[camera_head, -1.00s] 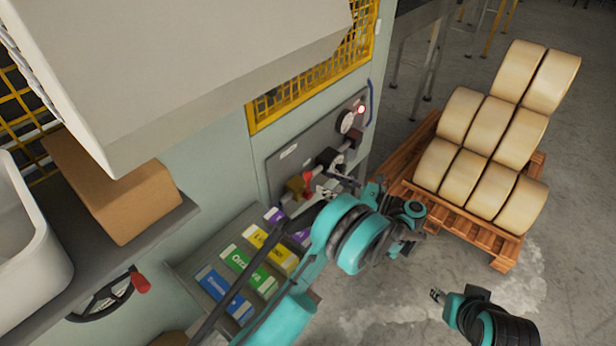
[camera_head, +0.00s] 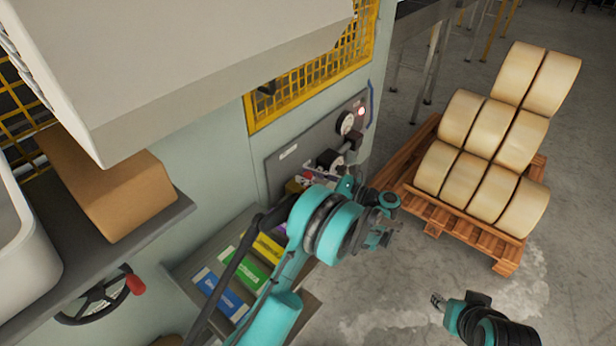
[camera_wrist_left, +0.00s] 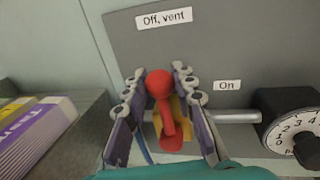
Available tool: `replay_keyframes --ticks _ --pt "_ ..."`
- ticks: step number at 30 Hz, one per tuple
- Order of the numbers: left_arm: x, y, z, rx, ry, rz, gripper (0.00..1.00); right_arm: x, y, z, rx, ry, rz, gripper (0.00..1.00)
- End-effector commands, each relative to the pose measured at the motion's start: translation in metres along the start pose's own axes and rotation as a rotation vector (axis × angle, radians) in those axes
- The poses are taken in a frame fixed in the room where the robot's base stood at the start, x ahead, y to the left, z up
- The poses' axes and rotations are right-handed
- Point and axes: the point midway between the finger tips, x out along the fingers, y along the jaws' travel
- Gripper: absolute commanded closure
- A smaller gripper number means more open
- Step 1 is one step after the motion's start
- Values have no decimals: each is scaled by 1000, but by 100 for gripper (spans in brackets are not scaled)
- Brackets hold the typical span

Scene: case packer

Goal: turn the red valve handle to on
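The red valve handle (camera_wrist_left: 160,88), with a round knob, shows in the left wrist view in front of a grey panel (camera_wrist_left: 220,55). It points up the picture, toward the label "Off, vent" (camera_wrist_left: 164,19); the label "On" (camera_wrist_left: 227,86) is to its right. My left gripper (camera_wrist_left: 160,78) is open, with one finger on each side of the handle; whether either finger touches it I cannot tell. In the head view my left arm hides most of the handle. My right gripper (camera_head: 437,301) is at the lower right, away from the panel, too small to read.
A dial (camera_wrist_left: 297,125) and a metal pipe (camera_wrist_left: 236,117) lie right of the handle. Coloured boxes (camera_head: 222,292) sit in a tray below the panel. A cardboard box (camera_head: 105,190) is on a shelf at left. A pallet (camera_head: 450,215) of rolls stands at right on open floor.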

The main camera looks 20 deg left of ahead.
Motion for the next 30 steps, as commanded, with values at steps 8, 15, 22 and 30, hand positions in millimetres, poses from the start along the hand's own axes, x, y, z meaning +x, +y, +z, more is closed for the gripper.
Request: replay_keyframes --ticks 8,15,22,30 --pt "0 0 0 6 -1 1 100 0 0 0 0 0 0 60" --pt "-1 -8 -2 83 -16 1 100 5 0 4 0 0 0 60" --pt "-4 -22 -6 240 -47 -1 100 13 0 9 0 0 0 60" --pt "-7 -38 -13 431 -86 -2 100 22 0 16 0 0 0 60"
